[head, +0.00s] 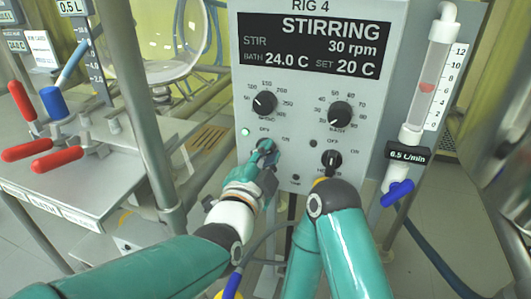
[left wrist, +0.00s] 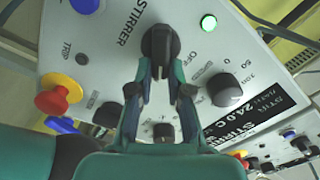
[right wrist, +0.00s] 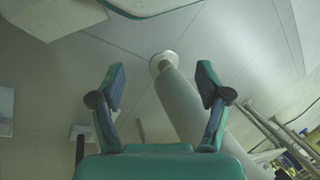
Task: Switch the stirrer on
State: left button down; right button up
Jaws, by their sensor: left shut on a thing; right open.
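The control panel (head: 300,140) of rig 4 faces me in the head view. Its display (head: 309,46) reads STIRRING, 30 rpm, bath 24.0 C, set 20 C. My left gripper (head: 264,153) is at the panel's lower left knob and mostly covers it. In the left wrist view the black stirrer knob (left wrist: 160,48) sits between the fingertips of my left gripper (left wrist: 162,78), which is shut on it. A green lamp (head: 245,132) beside the knob is lit; it also glows in the left wrist view (left wrist: 208,22). My right gripper (right wrist: 160,88) is open and empty.
The heater knob (head: 332,159) is to the right of the stirrer knob, with two dials (head: 264,102) (head: 340,114) above. A red button (left wrist: 57,98) shows in the left wrist view. A flow tube (head: 426,80) stands at right; red-handled valves (head: 40,155) are at left.

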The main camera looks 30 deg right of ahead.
pick_arm(q)
jog(key=shift+s+d+f+m, duration=0.1)
jog(key=shift+s+f+m, duration=0.1)
jog(key=shift+m, duration=0.2)
jog(key=c, duration=1.1)
grip_release()
jog(key=shift+w, duration=0.1)
jog(key=shift+r, duration=0.1)
jog(key=shift+a, duration=0.2)
jog(key=v, duration=1.1)
jog(key=shift+s+a, duration=0.25)
jog(key=shift+s, duration=0.1)
